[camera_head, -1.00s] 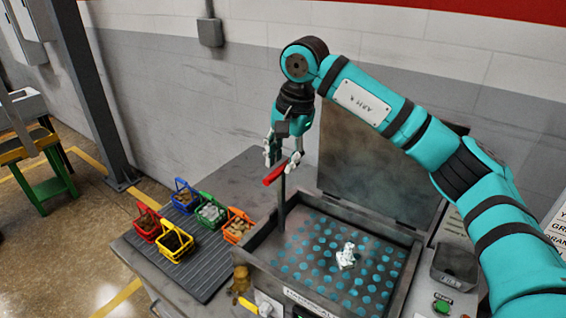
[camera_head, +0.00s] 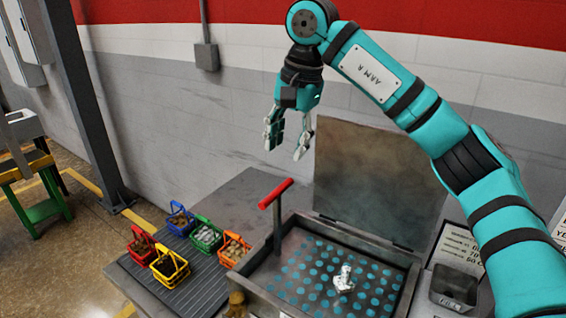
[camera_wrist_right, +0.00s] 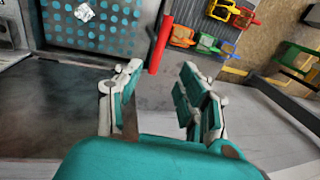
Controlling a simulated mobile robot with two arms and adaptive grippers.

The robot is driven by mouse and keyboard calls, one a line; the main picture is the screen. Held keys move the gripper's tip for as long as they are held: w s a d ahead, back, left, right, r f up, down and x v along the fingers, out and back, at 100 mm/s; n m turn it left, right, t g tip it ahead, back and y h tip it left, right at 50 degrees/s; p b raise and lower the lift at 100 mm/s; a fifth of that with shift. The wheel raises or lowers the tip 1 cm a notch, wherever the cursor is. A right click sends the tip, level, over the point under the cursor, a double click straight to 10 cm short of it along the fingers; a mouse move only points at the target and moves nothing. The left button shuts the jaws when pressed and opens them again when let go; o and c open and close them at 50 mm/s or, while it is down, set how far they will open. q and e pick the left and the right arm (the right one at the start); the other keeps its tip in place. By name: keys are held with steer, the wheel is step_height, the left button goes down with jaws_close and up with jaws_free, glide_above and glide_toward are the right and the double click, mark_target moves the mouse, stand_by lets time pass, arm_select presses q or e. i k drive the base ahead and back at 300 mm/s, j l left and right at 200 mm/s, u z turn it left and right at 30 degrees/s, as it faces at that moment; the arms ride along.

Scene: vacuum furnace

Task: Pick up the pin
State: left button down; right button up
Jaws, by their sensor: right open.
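No piece is clearly recognisable as the pin. A small shiny silver-white piece (camera_head: 343,280) stands on the blue-dotted floor of the open furnace box (camera_head: 408,290); it also shows in the right wrist view (camera_wrist_right: 84,12). Small loose parts lie in the coloured baskets, too small to tell apart. My right gripper (camera_head: 284,153) is open and empty, above and apart from the red-topped handle (camera_head: 276,194). In the right wrist view the red bar (camera_wrist_right: 159,46) shows beyond the open fingers (camera_wrist_right: 162,70). My left gripper is not in view.
Red (camera_head: 141,258), yellow (camera_head: 158,274), blue (camera_head: 171,209), green (camera_head: 198,249) and orange (camera_head: 223,261) baskets stand on a dark ribbed mat (camera_head: 205,292) left of the furnace. The raised lid (camera_head: 375,180) stands behind it. A grey bin (camera_head: 455,290) is at the right.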

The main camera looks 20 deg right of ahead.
mark_target(343, 284)
steer(key=k+j, duration=0.25)
steer(key=k, duration=0.2)
steer(key=k+j, duration=0.25)
steer(key=k, duration=0.25)
steer(key=k+j, duration=0.2)
steer(key=k, duration=0.25)
